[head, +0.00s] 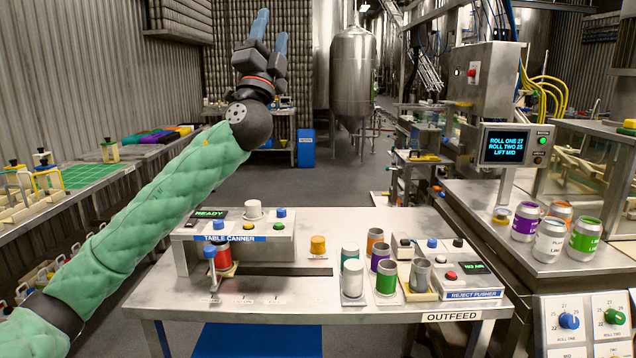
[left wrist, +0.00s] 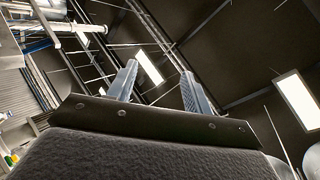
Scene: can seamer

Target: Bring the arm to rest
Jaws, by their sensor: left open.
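My left arm, in a green padded sleeve, reaches up from the lower left in the head view. My left gripper (head: 270,28) points upward, above and behind the table canner, apart from everything. Its two blue-grey fingers are open and empty. In the left wrist view the open fingers (left wrist: 158,82) point at the dark ceiling with nothing between them. The table canner (head: 235,239) stands on the steel table below, its display reading READY. My right gripper is not in view.
Several cans stand on the table (head: 300,297) beside the reject pusher (head: 472,282). More cans, including a purple one (head: 525,222), stand on the right bench near a screen (head: 505,146). A green mat (head: 95,172) lies on the left bench. Air around the gripper is clear.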

